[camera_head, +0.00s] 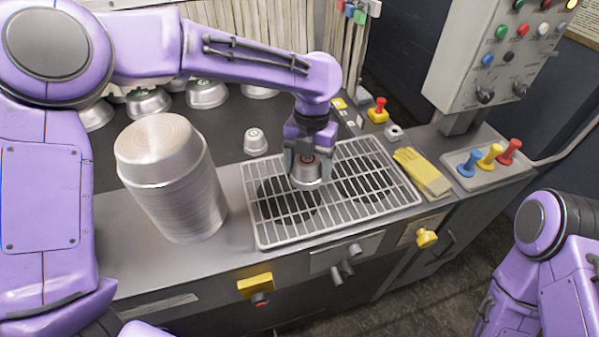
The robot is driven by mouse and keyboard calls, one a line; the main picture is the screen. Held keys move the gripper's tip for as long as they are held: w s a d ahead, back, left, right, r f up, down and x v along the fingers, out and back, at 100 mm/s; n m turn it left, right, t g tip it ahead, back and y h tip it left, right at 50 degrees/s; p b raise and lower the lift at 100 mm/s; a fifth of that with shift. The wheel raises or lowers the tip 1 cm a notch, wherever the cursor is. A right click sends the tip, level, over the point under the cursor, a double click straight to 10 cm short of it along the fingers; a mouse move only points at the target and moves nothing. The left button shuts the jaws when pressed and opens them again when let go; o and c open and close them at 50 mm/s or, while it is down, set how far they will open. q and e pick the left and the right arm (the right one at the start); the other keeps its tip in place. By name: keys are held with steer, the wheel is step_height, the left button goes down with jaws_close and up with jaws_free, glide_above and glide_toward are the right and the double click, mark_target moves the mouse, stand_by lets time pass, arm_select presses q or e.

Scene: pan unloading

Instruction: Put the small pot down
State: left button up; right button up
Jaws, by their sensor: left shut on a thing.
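My left gripper (305,160) points down over the wire grate (328,213) and is shut on the small pot (306,177). The pot is a small silver metal cup with a reddish mark on top. It is at the grate's middle, between two dark round openings under the bars. I cannot tell whether its base touches the bars. My right arm shows at the lower right, but its gripper is out of view.
A tall stack of metal pans (175,180) stands left of the grate. A small silver pot (256,141) sits behind it. Several metal bowls (207,93) line the back. Yellow gloves (422,172) and a tray of coloured levers (487,162) lie to the right.

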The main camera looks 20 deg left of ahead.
arm_select(q)
glide_above(297, 189)
steer(key=f, duration=0.4)
steer(key=shift+w+d+f+p, duration=0.2)
steer(key=shift+w+d+p, duration=0.1)
steer(key=shift+p, duration=0.05)
steer(key=f, duration=0.3)
steer(key=shift+s+a+f+p, duration=0.15)
steer(key=shift+s+a+p, duration=0.1)
steer(key=shift+a+p, duration=0.05)
steer(key=shift+w+f, duration=0.2)
steer(key=shift+d, duration=0.1)
arm_select(e)
steer(key=shift+w+r, duration=0.3)
steer(key=shift+r, duration=0.35)
arm_select(q)
steer(key=shift+f, duration=0.1)
arm_select(e)
steer(key=shift+d, duration=0.1)
arm_select(q)
steer(key=o, duration=1)
steer(key=shift+s, duration=0.1)
